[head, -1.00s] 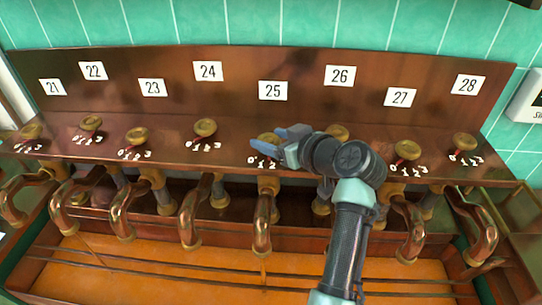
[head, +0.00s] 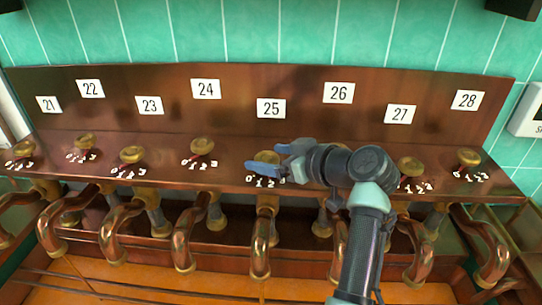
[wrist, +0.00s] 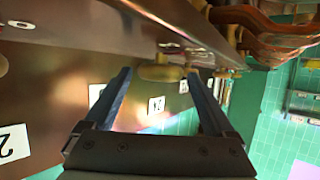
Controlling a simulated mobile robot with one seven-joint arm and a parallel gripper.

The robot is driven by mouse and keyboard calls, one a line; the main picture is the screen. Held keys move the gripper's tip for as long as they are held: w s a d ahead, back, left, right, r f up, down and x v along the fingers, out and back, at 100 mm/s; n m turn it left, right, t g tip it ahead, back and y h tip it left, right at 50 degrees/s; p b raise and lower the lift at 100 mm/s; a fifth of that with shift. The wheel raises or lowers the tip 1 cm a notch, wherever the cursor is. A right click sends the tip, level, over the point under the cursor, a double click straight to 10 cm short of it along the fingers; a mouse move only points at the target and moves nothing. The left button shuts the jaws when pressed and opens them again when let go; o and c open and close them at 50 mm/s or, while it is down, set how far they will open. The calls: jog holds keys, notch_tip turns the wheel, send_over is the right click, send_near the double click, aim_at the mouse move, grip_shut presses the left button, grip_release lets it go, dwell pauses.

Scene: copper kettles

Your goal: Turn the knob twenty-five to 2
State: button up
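The brass knob under the card 25 (head: 271,108) is the round knob 25 (head: 267,156) on the copper ledge. Its scale shows 0, 1 and 2 in front; its pointer and the last numeral are hidden by a finger. My gripper (head: 264,158) comes from the right, with one blue finger in front of the knob and the other at its back right. In the wrist view, my gripper (wrist: 160,75) has its fingers wide apart, with a brass knob (wrist: 162,72) showing between the tips. I cannot tell whether either finger touches it.
Knob 24 (head: 202,145) stands to the left and knob 27 (head: 410,166) to the right, beyond my wrist; knob 26 is hidden behind my arm. Copper pipes (head: 262,240) hang below the ledge. The upright back panel (head: 235,125) rises close behind the knobs.

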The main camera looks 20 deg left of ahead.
jog(key=shift+r, duration=0.1)
jog(key=b+v, duration=0.2)
jog(key=v, duration=1.1)
